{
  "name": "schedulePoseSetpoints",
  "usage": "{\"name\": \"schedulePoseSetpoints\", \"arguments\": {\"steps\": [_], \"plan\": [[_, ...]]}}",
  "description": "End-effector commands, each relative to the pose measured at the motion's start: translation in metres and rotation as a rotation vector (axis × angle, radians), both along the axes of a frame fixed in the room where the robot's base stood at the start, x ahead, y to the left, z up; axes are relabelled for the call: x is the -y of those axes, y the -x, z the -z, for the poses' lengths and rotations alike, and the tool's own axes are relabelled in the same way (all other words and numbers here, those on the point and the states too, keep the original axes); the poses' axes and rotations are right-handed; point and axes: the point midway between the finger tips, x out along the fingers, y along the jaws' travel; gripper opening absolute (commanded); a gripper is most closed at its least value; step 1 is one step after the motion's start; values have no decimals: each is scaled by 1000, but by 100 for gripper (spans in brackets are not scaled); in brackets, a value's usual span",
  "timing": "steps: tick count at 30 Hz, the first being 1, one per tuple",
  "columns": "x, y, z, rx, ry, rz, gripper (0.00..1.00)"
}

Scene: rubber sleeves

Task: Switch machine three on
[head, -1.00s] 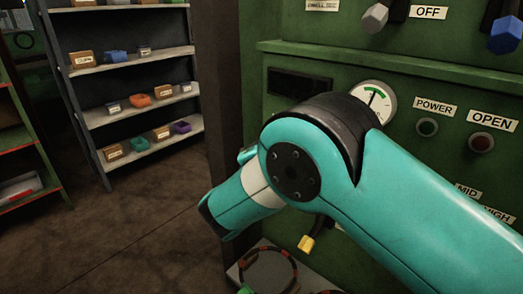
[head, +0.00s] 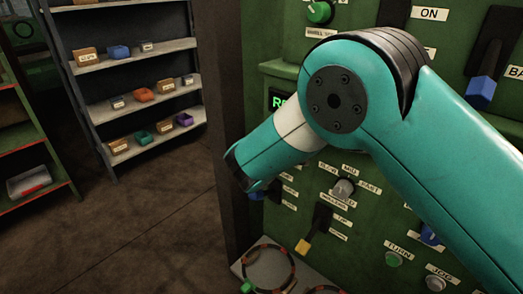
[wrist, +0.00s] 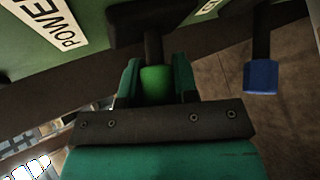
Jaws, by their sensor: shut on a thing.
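The machine's green control panel (head: 365,215) fills the right of the head view; no machine number is readable. In the wrist view, my gripper (wrist: 157,78) is shut on the green handle (wrist: 155,88) of a dark lever. A POWER label (wrist: 56,22) is on the panel left of it. In the head view my arm hides the gripper and this lever. A small display (head: 279,100) is lit with green letters, partly covered by my arm. An ON label (head: 430,13) shows at the top, above my arm.
Several other controls are close: a blue-handled lever (head: 482,92), a yellow-handled lever (head: 303,246), a grey knob (head: 343,188) and a green button (head: 394,259). Another blue handle (wrist: 261,77) is right of my gripper. Shelves (head: 150,93) stand at left; the floor between is clear.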

Motion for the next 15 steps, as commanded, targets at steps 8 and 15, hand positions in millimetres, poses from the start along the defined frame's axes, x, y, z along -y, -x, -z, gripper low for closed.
{"name": "schedulePoseSetpoints", "arguments": {"steps": [8,15], "plan": [[1,-1,-5,-58,-46,1,4],[0,-1,-5,-65,-55,1,5]]}}
